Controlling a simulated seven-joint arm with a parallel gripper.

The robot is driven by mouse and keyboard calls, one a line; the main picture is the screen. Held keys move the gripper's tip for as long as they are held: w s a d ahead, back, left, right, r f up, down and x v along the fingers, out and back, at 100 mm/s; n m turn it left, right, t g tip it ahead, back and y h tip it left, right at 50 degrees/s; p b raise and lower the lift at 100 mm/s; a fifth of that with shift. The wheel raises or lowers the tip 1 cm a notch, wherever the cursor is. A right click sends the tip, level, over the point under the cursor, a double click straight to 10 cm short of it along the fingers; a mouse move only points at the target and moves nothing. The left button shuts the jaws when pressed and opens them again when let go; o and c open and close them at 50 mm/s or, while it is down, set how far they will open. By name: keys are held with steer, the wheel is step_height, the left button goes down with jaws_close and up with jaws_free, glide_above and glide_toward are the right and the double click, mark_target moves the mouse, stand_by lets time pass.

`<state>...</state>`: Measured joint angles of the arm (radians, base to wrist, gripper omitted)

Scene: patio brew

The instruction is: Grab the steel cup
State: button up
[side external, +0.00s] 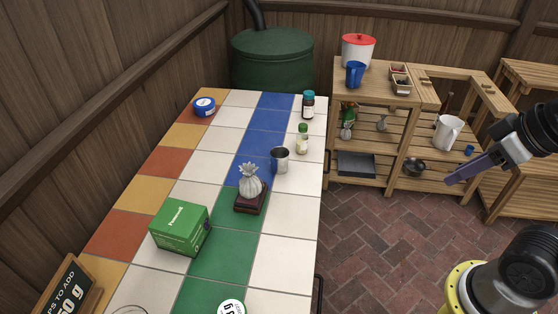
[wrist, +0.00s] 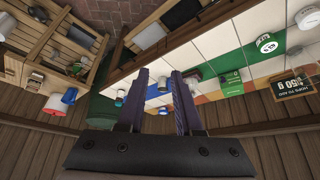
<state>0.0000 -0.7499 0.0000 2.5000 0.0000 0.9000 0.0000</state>
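The steel cup (side external: 280,160) stands upright on the tiled counter (side external: 283,212), near its right edge in the side external view. It is grey metal with a handle. My gripper (side external: 455,180) hangs in the air well to the right of the counter, far from the cup. In the wrist view its two purple fingers (wrist: 160,72) are apart with nothing held. Small objects on the counter show between and beyond the fingers there, too small to tell the cup for certain.
Near the cup stand a green-capped jar (side external: 302,141), a dark bottle (side external: 308,106) and a pale sculpture on a dark base (side external: 250,186). A green box (side external: 181,228) and blue tin (side external: 204,106) are farther left. Wooden shelves (side external: 378,92) stand behind the open brick floor.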

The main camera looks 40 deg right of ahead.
stand_by(0.3)
steer(key=o, duration=1.1)
steer(key=shift+c, duration=0.2)
